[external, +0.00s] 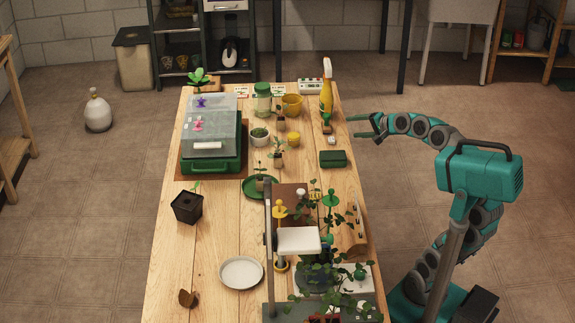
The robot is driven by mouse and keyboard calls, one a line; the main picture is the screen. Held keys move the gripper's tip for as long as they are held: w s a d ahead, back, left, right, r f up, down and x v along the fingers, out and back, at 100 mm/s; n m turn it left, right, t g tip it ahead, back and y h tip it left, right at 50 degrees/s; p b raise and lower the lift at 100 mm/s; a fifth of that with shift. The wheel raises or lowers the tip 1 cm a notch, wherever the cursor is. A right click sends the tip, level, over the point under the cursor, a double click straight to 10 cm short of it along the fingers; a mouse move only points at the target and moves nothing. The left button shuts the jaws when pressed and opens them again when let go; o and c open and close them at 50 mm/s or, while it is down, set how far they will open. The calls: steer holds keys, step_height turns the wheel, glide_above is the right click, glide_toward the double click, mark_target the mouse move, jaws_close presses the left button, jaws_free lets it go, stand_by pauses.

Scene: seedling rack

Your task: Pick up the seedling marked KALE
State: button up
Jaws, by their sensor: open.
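My gripper (354,126) is open and empty, with its jaws pointing left over the table's right edge near the far end. It is just right of the yellow spray bottle (326,98). Several small seedlings stand on the table: a brown pot near the spray bottle (327,128), one near the middle (278,159), one farther back (281,124), and one on a green saucer (260,183). A larger black pot with a sprout (187,208) stands at the left. No label reads KALE legibly, so I cannot tell which seedling is marked so.
A clear-lidded green propagator (211,166) fills the table's far left. A green box (333,158) lies near the right edge, below my gripper. Leafy plants and a white-topped stand (298,240) crowd the near right. A white plate (241,273) lies in front.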

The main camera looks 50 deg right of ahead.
steer(key=w+a+m+y+p, duration=0.1)
steer(key=w+a+m+y, duration=0.3)
steer(key=a, duration=0.4)
steer(key=m+g+y+p, duration=0.2)
steer(key=m+y, duration=0.2)
steer(key=m, duration=0.4)
glide_toward(271, 166)
steer(key=shift+w+a+r, duration=0.75)
steer(key=shift+a+r, duration=0.1)
steer(key=shift+r, duration=0.1)
steer(key=shift+d+f+b+x, duration=0.15)
steer(key=shift+b+x, duration=0.2)
steer(key=shift+x, duration=1.6)
steer(key=shift+d+f+b+x, duration=0.1)
steer(key=shift+b+x, duration=0.25)
steer(key=shift+x, duration=1.6)
steer(key=shift+r, duration=0.1)
jaws_close()
